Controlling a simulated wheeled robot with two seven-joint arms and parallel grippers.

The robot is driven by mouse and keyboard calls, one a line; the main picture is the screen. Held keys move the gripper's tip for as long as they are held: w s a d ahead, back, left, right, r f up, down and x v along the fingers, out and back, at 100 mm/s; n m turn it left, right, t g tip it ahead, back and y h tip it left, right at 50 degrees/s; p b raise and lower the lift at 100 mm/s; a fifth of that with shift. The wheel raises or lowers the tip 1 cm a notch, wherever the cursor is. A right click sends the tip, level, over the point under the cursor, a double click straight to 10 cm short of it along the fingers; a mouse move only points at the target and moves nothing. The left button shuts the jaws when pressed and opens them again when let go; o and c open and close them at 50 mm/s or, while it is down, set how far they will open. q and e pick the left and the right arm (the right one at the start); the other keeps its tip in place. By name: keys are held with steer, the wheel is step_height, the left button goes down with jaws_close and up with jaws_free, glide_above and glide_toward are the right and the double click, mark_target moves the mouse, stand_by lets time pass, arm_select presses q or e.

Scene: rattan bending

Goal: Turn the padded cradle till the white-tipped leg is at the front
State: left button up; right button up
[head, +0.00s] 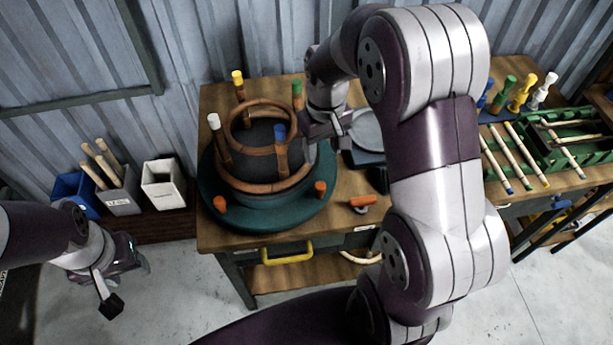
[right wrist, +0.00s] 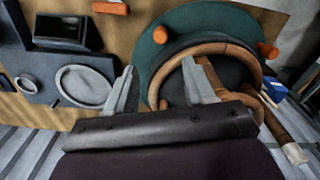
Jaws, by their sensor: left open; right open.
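The padded cradle is a round green base (head: 270,221) with a dark pad and orange pegs on its rim, (head: 220,204) and (head: 320,188) at the front. A rattan frame (head: 262,178) sits on it, legs up. The white-tipped leg (head: 214,121) is at the left, yellow (head: 238,76) at the back, green (head: 297,88) at the back right, blue (head: 280,132) towards the front. My left gripper (head: 126,284) is open and empty, left of the table.
An orange-handled tool (head: 362,202) lies near the wooden table's front edge. A grey round dish (head: 367,132) on a dark stand is right of the cradle. Bins (head: 163,184) stand at the left. A green rack (head: 545,155) with rods is on the right-hand table.

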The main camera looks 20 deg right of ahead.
mark_target(321, 186)
step_height(321, 186, down, 12)
steer(key=shift+s+a+f+p, duration=0.1)
steer(key=shift+s+f+p, duration=0.05)
steer(key=shift+f+p, duration=0.15)
steer(key=shift+r, duration=0.1)
jaws_close()
